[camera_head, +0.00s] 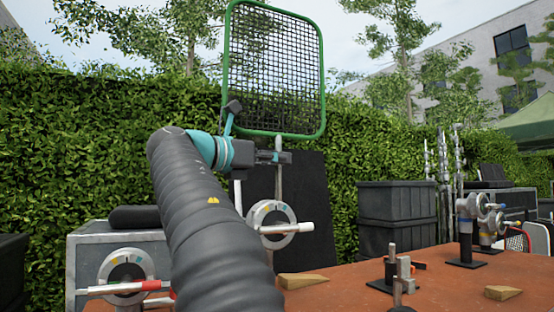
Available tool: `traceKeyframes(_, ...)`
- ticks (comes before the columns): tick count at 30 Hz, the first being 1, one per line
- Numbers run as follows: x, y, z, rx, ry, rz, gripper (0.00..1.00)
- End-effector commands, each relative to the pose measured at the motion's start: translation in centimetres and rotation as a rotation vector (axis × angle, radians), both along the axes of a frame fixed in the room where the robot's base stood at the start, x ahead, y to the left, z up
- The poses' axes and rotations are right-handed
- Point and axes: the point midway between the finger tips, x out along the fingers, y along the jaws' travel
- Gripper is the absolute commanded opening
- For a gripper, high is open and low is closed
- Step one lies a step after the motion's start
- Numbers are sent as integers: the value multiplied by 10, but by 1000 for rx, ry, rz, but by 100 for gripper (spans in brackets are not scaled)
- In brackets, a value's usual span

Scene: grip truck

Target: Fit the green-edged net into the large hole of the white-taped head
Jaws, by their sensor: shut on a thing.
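The green-edged net (323,85) stands upright high in the middle of the picture, its black mesh inside a rounded green frame. My gripper (281,157) is shut on the net's pale rod (278,185), below the frame. The rod runs down towards a round grey head (254,214) with a white handle (290,228), which I take as the white-taped head. The rod's lower end appears close to the top of this head. I cannot tell whether it is in, behind or above a hole. The holes are not visible from here.
Another round head (124,266) with a red-and-white handle is at the lower left, before a grey case (90,240). The red-brown table (340,290) holds wooden wedges (303,280) and a metal clamp stand (404,272). Black crates (397,208) stand behind it.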

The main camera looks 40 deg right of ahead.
Motion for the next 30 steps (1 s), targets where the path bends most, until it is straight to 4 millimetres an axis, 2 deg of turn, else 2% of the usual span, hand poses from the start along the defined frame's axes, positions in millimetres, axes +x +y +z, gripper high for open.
traceKeyframes(30, 0, 0, -30, -1, -1, 0, 0)
